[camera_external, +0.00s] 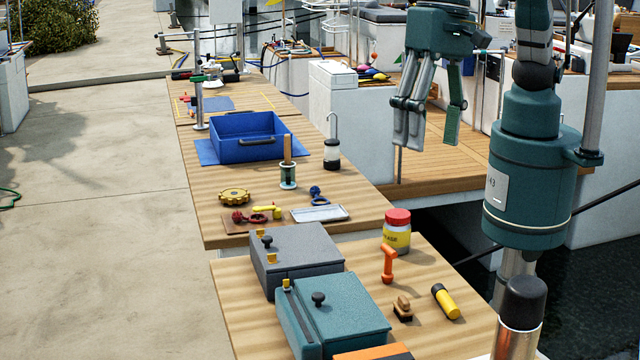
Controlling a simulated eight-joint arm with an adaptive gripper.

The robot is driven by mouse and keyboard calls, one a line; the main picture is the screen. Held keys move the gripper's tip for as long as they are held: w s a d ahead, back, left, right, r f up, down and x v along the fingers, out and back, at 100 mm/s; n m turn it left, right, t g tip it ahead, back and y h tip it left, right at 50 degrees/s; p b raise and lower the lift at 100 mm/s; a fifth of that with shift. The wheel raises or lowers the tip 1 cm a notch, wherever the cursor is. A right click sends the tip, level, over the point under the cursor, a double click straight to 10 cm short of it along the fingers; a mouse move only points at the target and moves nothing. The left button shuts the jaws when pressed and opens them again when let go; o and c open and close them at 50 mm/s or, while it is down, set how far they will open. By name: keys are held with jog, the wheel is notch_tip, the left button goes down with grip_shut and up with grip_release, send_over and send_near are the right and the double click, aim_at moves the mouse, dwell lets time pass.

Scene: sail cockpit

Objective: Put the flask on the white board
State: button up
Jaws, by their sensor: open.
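A steel-coloured cylinder with a black cap, which looks like the flask (518,322), stands upright at the bottom right, cut off by the picture's lower edge. What it stands on is hidden. A pale strip (478,357) shows at the bottom edge just left of it; I cannot tell whether this is the white board. My gripper (429,142) hangs at the upper right with its fingers apart, pointing down and empty. It is well above and behind the flask, away from the worktops.
The near worktop (420,285) holds a grey box (295,262), a teal box (345,312), a red-lidded jar (397,232), an orange tool (388,262), a brush (403,308) and a yellow torch (446,301). The far bench holds a blue bin (230,150) and a lantern (332,152).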

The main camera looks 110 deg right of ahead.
jog(key=s+d+r+n+t, duration=0.1)
jog(key=s+d+r+n, duration=0.15)
jog(key=d, duration=0.85)
jog(key=s+d+r+n+t, duration=0.1)
jog(key=d+r+n, duration=0.15)
jog(key=d, duration=0.95)
jog(key=s+d+r+n+t, duration=0.1)
jog(key=s+d+r+n, duration=0.15)
jog(key=d, duration=0.85)
jog(key=s+d+f+n+t, duration=0.1)
jog(key=s+d+f+n, duration=0.1)
jog(key=s+d, duration=0.6)
jog(key=s+d+f+n+t+h, duration=0.1)
jog(key=s+d+f+n, duration=0.2)
jog(key=s+d, duration=0.5)
jog(key=d+n, duration=0.1)
jog(key=d, duration=0.4)
jog(key=shift+d+f+t, duration=0.2)
jog(key=shift+f+t, duration=0.05)
jog(key=shift+t, duration=0.15)
